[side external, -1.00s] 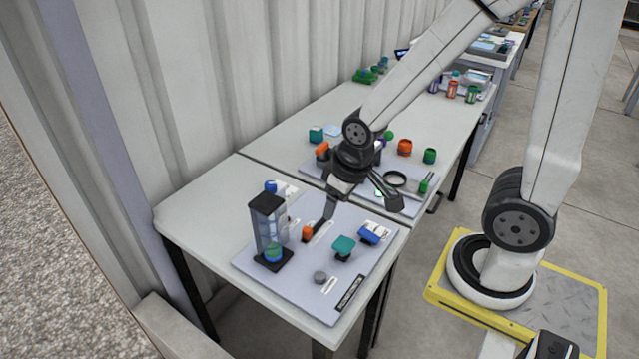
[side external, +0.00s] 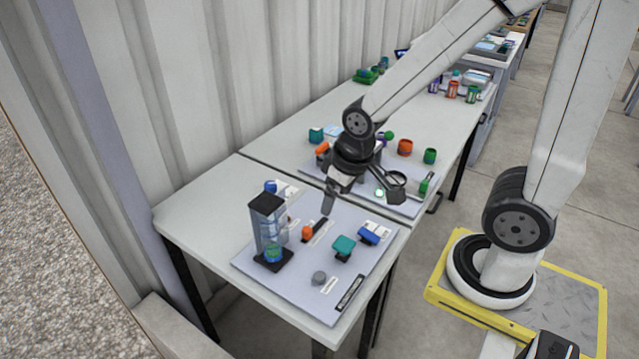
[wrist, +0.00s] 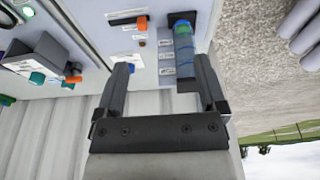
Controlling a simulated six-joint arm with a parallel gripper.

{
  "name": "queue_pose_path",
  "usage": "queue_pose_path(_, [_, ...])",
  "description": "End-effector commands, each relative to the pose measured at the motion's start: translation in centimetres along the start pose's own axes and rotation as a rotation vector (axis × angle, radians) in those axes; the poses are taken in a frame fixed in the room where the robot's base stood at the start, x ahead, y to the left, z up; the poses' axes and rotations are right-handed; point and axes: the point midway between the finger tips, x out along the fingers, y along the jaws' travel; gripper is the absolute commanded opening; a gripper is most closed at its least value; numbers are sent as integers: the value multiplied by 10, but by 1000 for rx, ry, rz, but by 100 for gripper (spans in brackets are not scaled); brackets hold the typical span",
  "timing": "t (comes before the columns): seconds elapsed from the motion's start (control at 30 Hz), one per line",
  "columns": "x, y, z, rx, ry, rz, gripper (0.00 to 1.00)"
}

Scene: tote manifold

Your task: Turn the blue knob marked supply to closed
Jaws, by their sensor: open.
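Two blue knobs show in the side view, each by a white plate. One blue knob (side external: 271,186) is at the panel's back left, behind the clear column. The other blue knob (side external: 368,236) is at the panel's right. Their labels are too small to read, so I cannot tell which is marked supply. My gripper (side external: 328,206) hangs above the back of the panel, apart from both knobs. In the wrist view my gripper (wrist: 164,75) has its two fingers spread with nothing between them. The left finger partly hides a white plate there.
The grey panel (side external: 300,285) also carries the black-capped clear column (side external: 268,228), an orange knob (side external: 307,232) by a black slot, a teal knob (side external: 344,244) and a grey knob (side external: 319,278). A second panel with a ring and knobs lies behind my gripper. A corrugated wall borders the table.

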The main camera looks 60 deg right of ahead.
Motion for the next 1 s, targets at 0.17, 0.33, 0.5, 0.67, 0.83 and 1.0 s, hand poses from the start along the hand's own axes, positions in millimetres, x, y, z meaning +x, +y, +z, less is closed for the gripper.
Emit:
queue_pose_path(0.17, [-16, 0, -4, 0, 2, 0, 90])
queue_pose_path(0.33, [-29, 0, -7, 0, 4, 0, 90])
queue_pose_path(0.5, [-33, 2, -16, -6, 0, -2, 90])
queue_pose_path(0.67, [-34, 5, -30, -20, 0, -8, 90])
queue_pose_path(0.83, [-33, 10, -50, -39, 2, -15, 90])
queue_pose_path(1.0, [-32, 18, -76, -65, 5, -25, 90])
